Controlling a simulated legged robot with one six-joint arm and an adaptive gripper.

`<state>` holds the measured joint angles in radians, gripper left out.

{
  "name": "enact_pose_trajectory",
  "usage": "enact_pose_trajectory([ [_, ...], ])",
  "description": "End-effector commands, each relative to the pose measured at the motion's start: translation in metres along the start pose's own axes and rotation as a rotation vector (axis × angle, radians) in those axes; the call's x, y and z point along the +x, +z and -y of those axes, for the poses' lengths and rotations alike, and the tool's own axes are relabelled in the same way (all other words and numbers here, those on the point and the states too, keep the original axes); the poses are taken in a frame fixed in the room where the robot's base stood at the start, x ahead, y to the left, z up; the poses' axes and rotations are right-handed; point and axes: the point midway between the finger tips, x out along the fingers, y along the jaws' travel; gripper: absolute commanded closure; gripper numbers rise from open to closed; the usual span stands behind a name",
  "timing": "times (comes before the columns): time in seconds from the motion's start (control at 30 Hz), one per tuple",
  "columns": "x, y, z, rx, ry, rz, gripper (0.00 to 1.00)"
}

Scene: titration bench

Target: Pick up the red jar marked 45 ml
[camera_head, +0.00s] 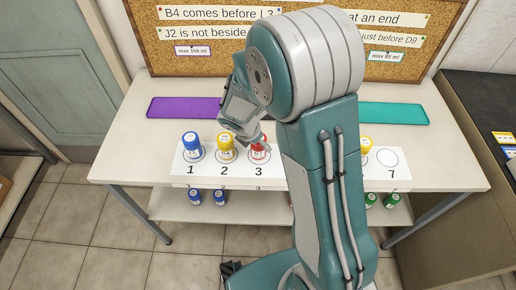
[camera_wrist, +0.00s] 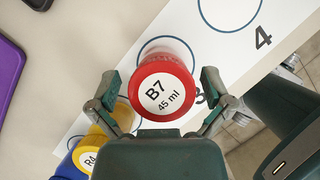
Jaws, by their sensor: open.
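The red jar (camera_wrist: 162,92) has a white lid label reading B7, 45 ml. It stands on the numbered white strip at place 3, and in the head view the red jar (camera_head: 259,152) is partly hidden by my gripper. My gripper (camera_wrist: 163,100) is open above it in the wrist view, with one finger on each side of the lid. I cannot tell whether the fingers touch the jar. In the head view my gripper (camera_head: 248,135) hangs over the jar from above.
A yellow jar (camera_head: 226,146) stands close by at place 2 and a blue jar (camera_head: 191,143) at place 1. A purple tray (camera_head: 184,107) and a teal tray (camera_head: 395,114) lie behind the strip. Place 4 looks empty in the wrist view. Several jars stand on the lower shelf.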

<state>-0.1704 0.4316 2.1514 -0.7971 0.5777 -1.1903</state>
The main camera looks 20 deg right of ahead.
Motion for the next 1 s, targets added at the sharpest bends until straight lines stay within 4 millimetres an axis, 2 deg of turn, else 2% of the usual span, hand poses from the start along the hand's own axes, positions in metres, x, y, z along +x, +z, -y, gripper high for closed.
enact_pose_trajectory([
  [0.1,0.0084,0.0001,0.0002,0.000,0.001,-0.001,0.00],
  [0.3,0.0087,0.0001,0.0001,0.001,0.002,0.000,0.00],
  [0.33,0.0087,0.0001,0.0001,0.001,0.002,0.000,0.04],
  [0.5,0.0087,0.0000,0.0001,0.001,0.001,-0.001,0.79],
  [0.87,0.0088,-0.0001,0.0005,0.000,-0.001,-0.001,0.80],
  [1.0,0.0020,0.0030,0.0004,0.003,0.000,-0.001,0.80],
])
